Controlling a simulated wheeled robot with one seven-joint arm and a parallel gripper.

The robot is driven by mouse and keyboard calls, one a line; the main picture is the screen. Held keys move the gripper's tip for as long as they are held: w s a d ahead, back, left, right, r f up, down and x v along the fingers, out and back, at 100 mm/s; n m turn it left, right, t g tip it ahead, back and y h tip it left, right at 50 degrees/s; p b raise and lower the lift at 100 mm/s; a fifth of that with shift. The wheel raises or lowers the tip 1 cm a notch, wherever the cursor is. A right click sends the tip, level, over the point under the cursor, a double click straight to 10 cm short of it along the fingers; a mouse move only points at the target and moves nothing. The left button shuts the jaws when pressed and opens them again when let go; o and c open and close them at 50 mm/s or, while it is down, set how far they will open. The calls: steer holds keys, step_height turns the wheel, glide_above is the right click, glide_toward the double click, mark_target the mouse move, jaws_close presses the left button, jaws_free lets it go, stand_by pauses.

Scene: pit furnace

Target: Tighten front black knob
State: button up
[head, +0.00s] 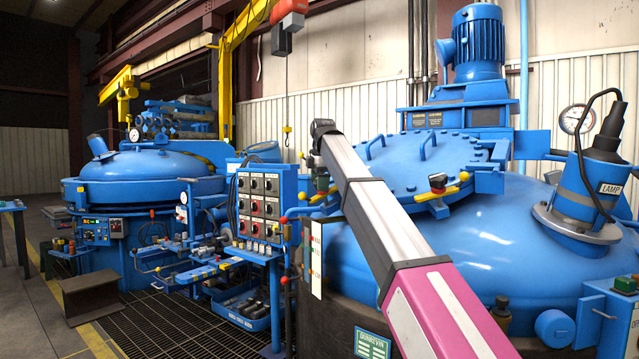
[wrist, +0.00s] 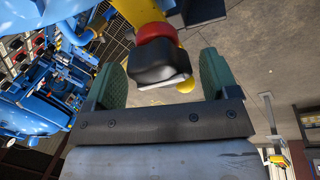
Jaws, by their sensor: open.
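In the wrist view a black knob (wrist: 158,62) with a red collar sits on a yellow fitting. It lies between the two green-padded fingers of my gripper (wrist: 163,78). The gripper is open, and a gap shows beside the knob on each side, so the fingers look apart from it. In the head view my arm reaches up and left to a dark end (head: 323,128) beside the near furnace lid. The fingers cannot be made out there. A similar black knob (head: 438,181) with red and yellow parts is on the lid edge, right of my arm.
The near blue furnace (head: 490,245) fills the right. A control panel (head: 262,206) with several knobs stands left of my arm. A second furnace (head: 150,180) stands behind on the left. Another dark knob (head: 502,303) is low by my arm. Open floor (wrist: 255,60) shows in the wrist view.

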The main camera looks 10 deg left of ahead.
steer(key=shift+f, duration=0.1)
steer(key=c, duration=0.9)
steer(key=shift+m, duration=0.4)
steer(key=m+t, duration=0.1)
steer(key=m, duration=0.2)
steer(key=shift+m, duration=0.4)
steer(key=m+t, duration=0.2)
steer(key=m, duration=0.2)
steer(key=m+t, duration=0.1)
steer(key=m, duration=0.3)
steer(key=shift+w+m, duration=0.1)
steer(key=shift+m, duration=0.3)
steer(key=m+t+h, duration=0.1)
steer(key=m, duration=0.3)
steer(key=shift+w+d+m+h, duration=0.1)
steer(key=shift+m+h, duration=0.2)
steer(key=shift+m, duration=0.1)
